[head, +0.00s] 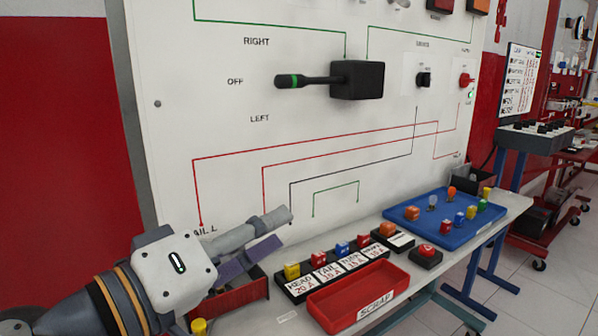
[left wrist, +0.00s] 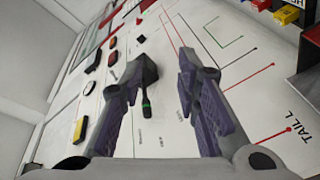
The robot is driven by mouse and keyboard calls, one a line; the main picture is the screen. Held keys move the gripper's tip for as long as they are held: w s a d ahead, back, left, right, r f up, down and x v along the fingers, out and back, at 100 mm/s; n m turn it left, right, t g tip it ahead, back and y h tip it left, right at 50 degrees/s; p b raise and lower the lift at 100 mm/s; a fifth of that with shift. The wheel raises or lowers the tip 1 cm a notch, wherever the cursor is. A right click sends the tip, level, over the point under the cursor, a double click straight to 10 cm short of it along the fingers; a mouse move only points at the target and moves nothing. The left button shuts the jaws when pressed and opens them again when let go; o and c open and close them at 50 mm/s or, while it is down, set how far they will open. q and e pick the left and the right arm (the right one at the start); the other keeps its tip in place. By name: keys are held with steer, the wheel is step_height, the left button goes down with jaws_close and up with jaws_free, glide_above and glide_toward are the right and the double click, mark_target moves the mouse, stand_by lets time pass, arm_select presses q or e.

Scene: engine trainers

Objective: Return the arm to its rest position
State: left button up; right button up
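My left gripper (head: 272,230) is at the lower left of the head view, in front of the white panel (head: 230,100). In the left wrist view its two fingers (left wrist: 165,70) stand apart with nothing between them. The black turn-signal lever (head: 310,80) with a green band sticks out to the left from its box on the panel, level with the OFF mark. The lever also shows in the left wrist view (left wrist: 146,104), beyond the left finger. My right gripper is in neither view.
Below the panel, a bench holds a fuse strip (head: 296,291), a red SCRAP bin (head: 335,300), a red button (head: 425,255) and a blue tray (head: 407,221) with several small coloured parts. Another red bin (head: 240,295) lies just below my left gripper. Open floor shows at the right.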

arm_select(q)
step_height(320, 180, down, 14)
steer(key=s+d+g+y+p, duration=0.2)
steer(key=s+g, duration=0.1)
steer(key=g, duration=0.2)
steer(key=s+a+f+g+y+p, duration=0.25)
steer(key=s+f+g, duration=0.25)
steer(key=s+f, duration=0.65)
steer(key=s+a+f+m+g+y+p, duration=0.1)
steer(key=s+a+f+g+y, duration=0.2)
steer(key=s+a, duration=0.6)
steer(key=s+a+f+m+g+y+p, duration=0.1)
steer(key=s+a+f, duration=0.5)
steer(key=s, duration=0.7)
steer(key=a+g+y+p, duration=0.1)
steer(key=a+g+y, duration=0.1)
steer(key=y, duration=0.1)
steer(key=shift+s+a, duration=0.35)
steer(key=shift+s, duration=0.05)
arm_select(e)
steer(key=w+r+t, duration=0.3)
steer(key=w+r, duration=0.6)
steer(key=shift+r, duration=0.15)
arm_select(q)
steer(key=shift+f, duration=0.1)
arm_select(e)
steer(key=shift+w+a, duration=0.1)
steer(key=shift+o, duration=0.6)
